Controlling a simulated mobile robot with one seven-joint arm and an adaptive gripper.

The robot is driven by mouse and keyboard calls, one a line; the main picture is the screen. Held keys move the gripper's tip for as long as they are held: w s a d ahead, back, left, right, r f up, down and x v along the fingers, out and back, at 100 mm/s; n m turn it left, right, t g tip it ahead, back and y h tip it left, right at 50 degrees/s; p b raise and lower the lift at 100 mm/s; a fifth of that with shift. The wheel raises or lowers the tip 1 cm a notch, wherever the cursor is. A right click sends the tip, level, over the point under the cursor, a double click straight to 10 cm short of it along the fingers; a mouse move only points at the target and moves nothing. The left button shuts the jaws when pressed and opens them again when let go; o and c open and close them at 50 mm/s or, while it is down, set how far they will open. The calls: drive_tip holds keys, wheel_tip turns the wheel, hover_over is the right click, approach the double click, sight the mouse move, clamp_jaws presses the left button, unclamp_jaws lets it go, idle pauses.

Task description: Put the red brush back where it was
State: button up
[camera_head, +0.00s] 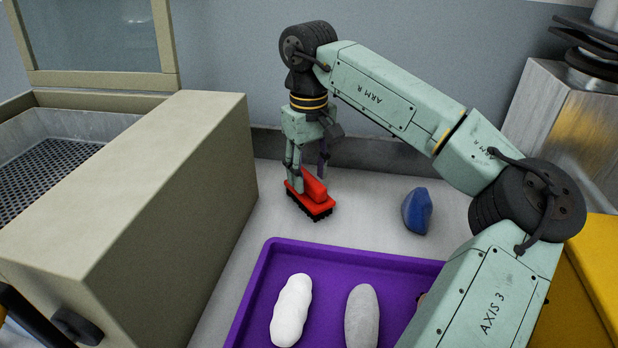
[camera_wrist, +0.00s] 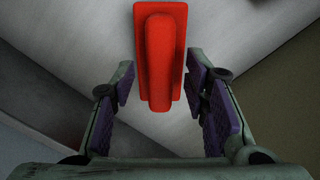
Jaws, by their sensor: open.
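The red brush (camera_head: 312,198) rests on the light worktop behind the purple tray, its dark bristles facing down. My gripper (camera_head: 307,168) is open and points down just above and behind the brush. In the wrist view, the red brush (camera_wrist: 160,58) lies ahead of the open jaws, with the near end of its handle reaching toward the gap between the purple finger pads (camera_wrist: 160,100). The fingers do not appear to touch it. Part of the brush's far side is hidden in the head view.
A purple tray (camera_head: 262,262) holds a white lump (camera_head: 291,310) and a grey oval piece (camera_head: 361,318); my arm covers its right part. A blue object (camera_head: 417,211) stands on the worktop to the right. A large beige box (camera_head: 170,200) is close on the left, a wall behind.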

sight(309, 177)
wheel_tip(309, 177, up, 10)
drive_tip(key=shift+r, duration=0.2)
drive_tip(key=shift+c, duration=0.5)
idle(1.0)
